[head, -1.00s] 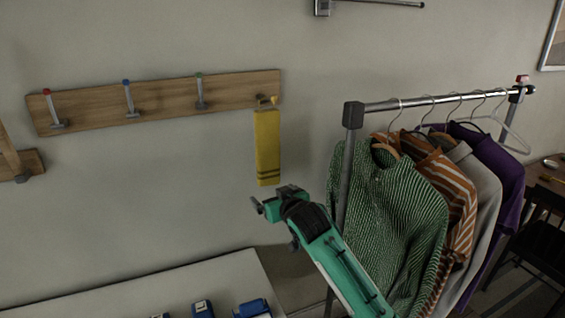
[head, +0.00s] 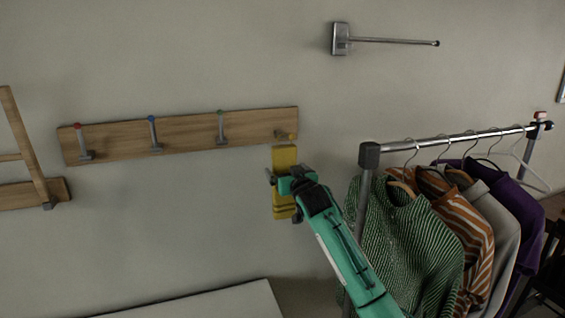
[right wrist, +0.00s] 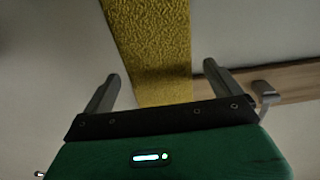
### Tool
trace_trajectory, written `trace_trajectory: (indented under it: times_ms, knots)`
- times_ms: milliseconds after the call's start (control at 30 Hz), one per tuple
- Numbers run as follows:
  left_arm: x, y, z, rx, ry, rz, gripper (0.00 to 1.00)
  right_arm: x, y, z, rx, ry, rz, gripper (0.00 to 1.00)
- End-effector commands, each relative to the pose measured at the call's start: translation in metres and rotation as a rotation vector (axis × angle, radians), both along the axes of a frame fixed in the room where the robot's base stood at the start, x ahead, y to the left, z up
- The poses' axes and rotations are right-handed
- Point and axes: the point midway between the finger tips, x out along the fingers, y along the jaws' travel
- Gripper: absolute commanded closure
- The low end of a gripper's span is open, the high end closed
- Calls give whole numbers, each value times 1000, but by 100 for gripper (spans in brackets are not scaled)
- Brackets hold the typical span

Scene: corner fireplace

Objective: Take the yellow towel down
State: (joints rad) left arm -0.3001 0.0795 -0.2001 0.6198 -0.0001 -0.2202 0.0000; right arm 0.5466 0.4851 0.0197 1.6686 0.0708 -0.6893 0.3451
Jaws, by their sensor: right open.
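The yellow towel (head: 284,157) hangs from the yellow-tipped hook (head: 291,135) at the right end of the wooden rack (head: 186,139). My right gripper (head: 271,178) is in front of the towel, at about its middle, and hides part of it. In the right wrist view the towel (right wrist: 150,45) runs between the two spread fingers of my right gripper (right wrist: 165,88). The fingers are open, with a gap to the towel on both sides. My left gripper is not in view.
A clothes rail (head: 450,144) with several garments stands right of my right arm; the green striped sweater (head: 400,235) is nearest. A metal bar (head: 390,41) is fixed to the wall above. A white surface (head: 215,303) lies below.

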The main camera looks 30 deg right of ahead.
Motion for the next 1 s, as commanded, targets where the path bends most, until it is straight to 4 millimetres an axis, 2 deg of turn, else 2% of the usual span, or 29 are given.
trace_trajectory:
  times_ms: [100,300,733,767,1000]
  knots:
    - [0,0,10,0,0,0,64,18,-4,3,0,1,0,5]
    - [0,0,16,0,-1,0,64,36,-9,1,-1,1,0,5]
    - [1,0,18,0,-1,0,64,44,-10,-1,-1,0,0,5]
    - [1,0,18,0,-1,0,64,44,-10,-1,-1,0,0,6]
    - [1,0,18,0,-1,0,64,44,-10,-1,-1,0,0,54]
